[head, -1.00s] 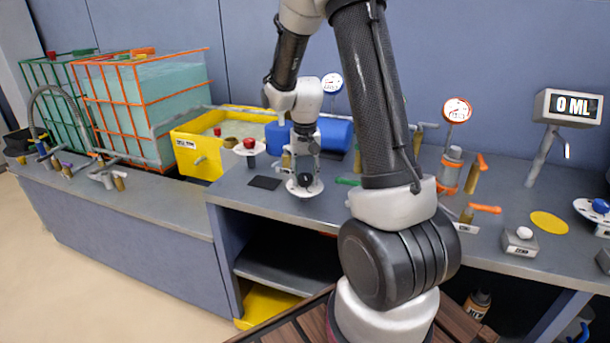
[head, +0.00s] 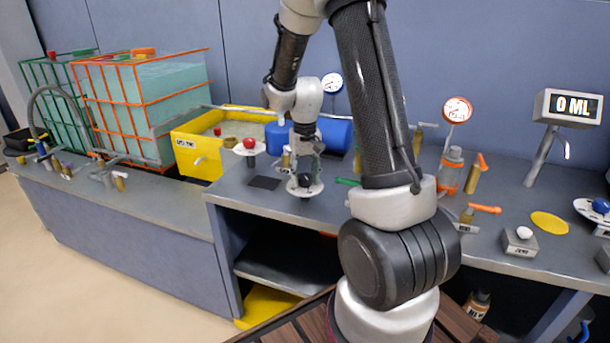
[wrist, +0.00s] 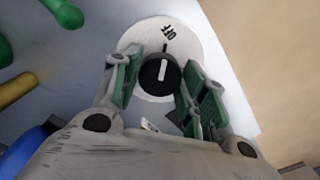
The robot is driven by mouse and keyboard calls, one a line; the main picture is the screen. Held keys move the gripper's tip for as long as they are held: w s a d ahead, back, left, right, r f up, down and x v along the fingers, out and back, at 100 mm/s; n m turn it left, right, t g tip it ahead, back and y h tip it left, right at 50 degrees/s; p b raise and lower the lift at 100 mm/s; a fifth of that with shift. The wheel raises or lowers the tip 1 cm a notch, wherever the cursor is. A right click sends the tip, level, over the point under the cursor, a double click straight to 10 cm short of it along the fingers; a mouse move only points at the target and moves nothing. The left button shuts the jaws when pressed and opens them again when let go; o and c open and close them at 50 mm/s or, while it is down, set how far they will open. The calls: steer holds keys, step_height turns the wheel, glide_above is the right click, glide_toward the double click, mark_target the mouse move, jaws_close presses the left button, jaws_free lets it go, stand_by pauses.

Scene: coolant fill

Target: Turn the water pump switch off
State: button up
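The pump switch is a round black knob (wrist: 160,75) with a white pointer line, on a white disc (wrist: 205,50). Letters that look like OFF and a short dark mark show on the disc's upper part in the wrist view. The pointer line runs nearly up and down in that view, roughly toward these letters. My gripper (wrist: 160,66) has its green-padded fingers apart, one on each side of the knob; I see a small gap on both sides. In the head view the knob (head: 305,180) sits under my gripper (head: 304,165) near the counter's front edge.
A yellow tub (head: 198,160) and a red knob (head: 249,143) stand left of my gripper. A blue cylinder (head: 335,135) and a gauge (head: 332,83) are behind it. A dark square (head: 264,183) lies on the counter to the left. Green handles (head: 347,181) are to the right.

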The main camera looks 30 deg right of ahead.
mark_target(305, 176)
steer(key=shift+o, duration=1.2)
steer(key=shift+r, duration=0.1)
step_height(305, 176, up, 12)
